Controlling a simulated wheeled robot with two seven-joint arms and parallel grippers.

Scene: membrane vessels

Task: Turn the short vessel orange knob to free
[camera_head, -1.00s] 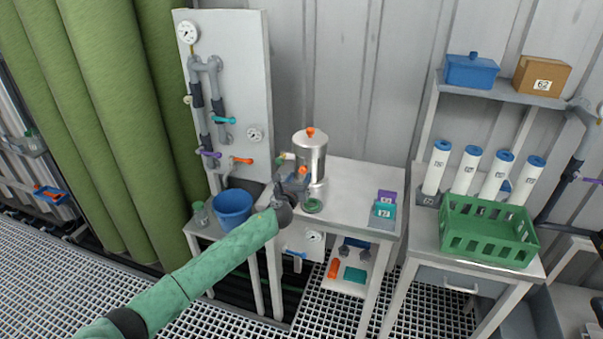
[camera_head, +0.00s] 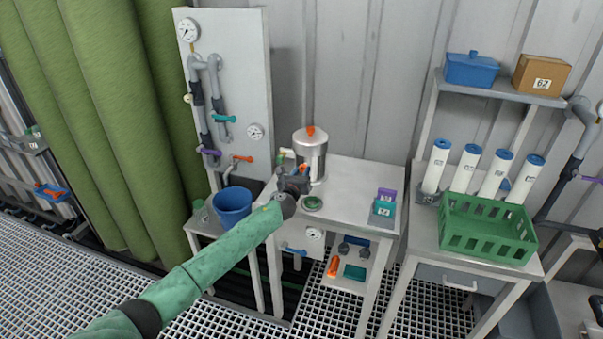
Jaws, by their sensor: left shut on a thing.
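The short steel vessel (camera_head: 311,148) stands upright on the white table, with an orange knob (camera_head: 311,131) on its lid. A second, small orange knob (camera_head: 303,168) sits low on the vessel's front, partly hidden by my left gripper. My left gripper (camera_head: 301,175) is at the vessel's lower front, shut on this small knob. The fingers cover most of it, so its exact angle is hard to tell. My right gripper is not in view.
A green ring (camera_head: 312,203) lies on the table (camera_head: 350,185) close to the gripper. Purple and teal boxes (camera_head: 384,208) stand at the table's right. A blue bucket (camera_head: 232,206) and a pipe panel (camera_head: 237,80) are at the left. A green crate (camera_head: 487,243) stands on the right bench.

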